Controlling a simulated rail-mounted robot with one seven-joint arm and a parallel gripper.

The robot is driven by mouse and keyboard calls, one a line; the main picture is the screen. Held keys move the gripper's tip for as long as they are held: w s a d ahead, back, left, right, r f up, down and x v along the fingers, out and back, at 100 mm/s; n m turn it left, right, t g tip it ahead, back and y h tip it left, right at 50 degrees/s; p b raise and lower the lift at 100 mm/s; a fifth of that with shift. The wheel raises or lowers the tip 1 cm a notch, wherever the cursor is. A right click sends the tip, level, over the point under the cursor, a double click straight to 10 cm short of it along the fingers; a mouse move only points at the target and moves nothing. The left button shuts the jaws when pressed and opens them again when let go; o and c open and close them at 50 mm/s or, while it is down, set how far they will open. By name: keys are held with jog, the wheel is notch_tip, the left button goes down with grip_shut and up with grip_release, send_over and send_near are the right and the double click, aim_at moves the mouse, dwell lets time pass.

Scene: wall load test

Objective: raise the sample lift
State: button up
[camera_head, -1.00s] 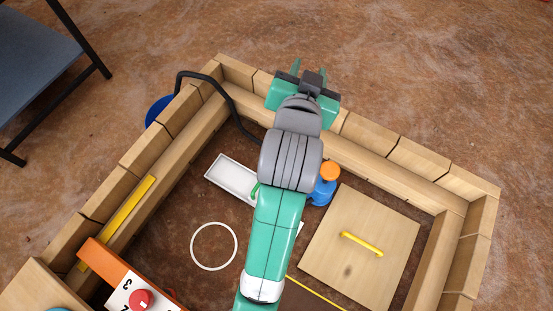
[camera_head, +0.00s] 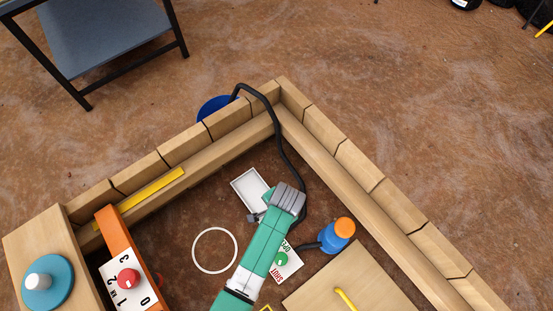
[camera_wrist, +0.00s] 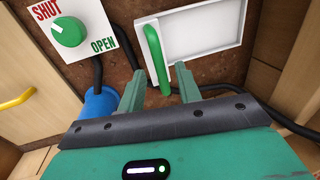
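A green handle (camera_wrist: 156,58) stands at the near edge of a shallow white tray (camera_wrist: 200,30) in the wrist view. No part is labelled as the sample lift. My gripper (camera_wrist: 159,70) is open, with one fingertip on each side of the handle's lower end in the picture. I cannot tell whether the fingers touch it or how deep they reach. In the head view the white tray (camera_head: 247,186) lies inside the timber walls, and my arm hides most of the handle and gripper.
A SHUT/OPEN plate with a green knob (camera_head: 282,260) and a blue bottle with an orange cap (camera_head: 336,236) are close by. A black hose (camera_head: 284,150) runs over the timber wall (camera_head: 365,172). A white ring (camera_head: 214,251) lies on open floor. An orange beam (camera_head: 120,240) stands left.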

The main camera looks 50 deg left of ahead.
jog(key=shift+a+f, duration=0.1)
jog(key=shift+f, duration=0.45)
grip_shut()
notch_tip(320, 180, up, 21)
jog(key=p, duration=2.2)
jog(key=shift+w+f+p, duration=0.15)
jog(key=shift+p, duration=0.15)
jog(key=shift+a, duration=0.1)
grip_release()
